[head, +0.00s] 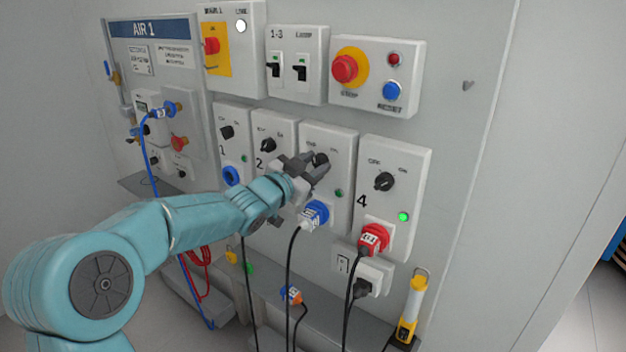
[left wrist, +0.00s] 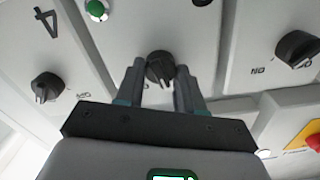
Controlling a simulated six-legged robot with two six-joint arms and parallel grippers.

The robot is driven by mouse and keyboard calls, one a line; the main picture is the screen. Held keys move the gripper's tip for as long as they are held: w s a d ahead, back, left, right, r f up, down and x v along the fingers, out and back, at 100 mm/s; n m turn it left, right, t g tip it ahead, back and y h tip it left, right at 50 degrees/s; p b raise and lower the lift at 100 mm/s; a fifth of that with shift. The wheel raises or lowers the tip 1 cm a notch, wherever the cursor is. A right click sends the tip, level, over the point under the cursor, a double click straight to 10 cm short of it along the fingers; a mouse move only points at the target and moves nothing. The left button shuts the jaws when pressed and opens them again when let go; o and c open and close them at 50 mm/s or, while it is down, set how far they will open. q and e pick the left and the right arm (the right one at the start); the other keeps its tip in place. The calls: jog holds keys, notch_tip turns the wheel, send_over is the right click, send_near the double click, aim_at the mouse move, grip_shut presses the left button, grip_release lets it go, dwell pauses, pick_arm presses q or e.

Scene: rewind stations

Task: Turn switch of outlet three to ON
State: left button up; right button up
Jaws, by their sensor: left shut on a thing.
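Outlet three is the grey panel (head: 343,146) left of the panel marked 4. Its black rotary switch (head: 321,158) is partly covered by my left gripper (head: 318,167). In the left wrist view, this switch (left wrist: 160,68) sits between the two dark fingers of my left gripper (left wrist: 159,85), which is shut on it. I cannot tell which mark the switch points to. The small green lamp of outlet three (head: 327,193) looks dark. A blue plug (head: 316,213) sits in the socket below. My right gripper is not in view.
Panel 4 (head: 413,150) has its own black switch (head: 384,181), a bright green lamp (head: 403,216) and a red plug (head: 373,238). Outlet 2's switch (head: 268,145) is close on the left. A red stop button (head: 345,68) is above. Cables hang below.

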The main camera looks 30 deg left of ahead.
pick_arm(q)
jog(key=m+b, duration=0.4)
jog(key=m, duration=0.1)
jog(key=shift+f+m, duration=0.2)
jog(key=shift+m, duration=0.1)
jog(key=m+b, duration=0.1)
jog(key=m, duration=0.2)
jog(key=shift+d, duration=0.1)
jog(key=shift+r+m+b, duration=0.1)
jog(key=shift+m+b, duration=0.6)
jog(key=shift+m, duration=0.6)
jog(key=o, duration=1)
jog(key=shift+o, duration=0.2)
jog(key=shift+s, duration=0.1)
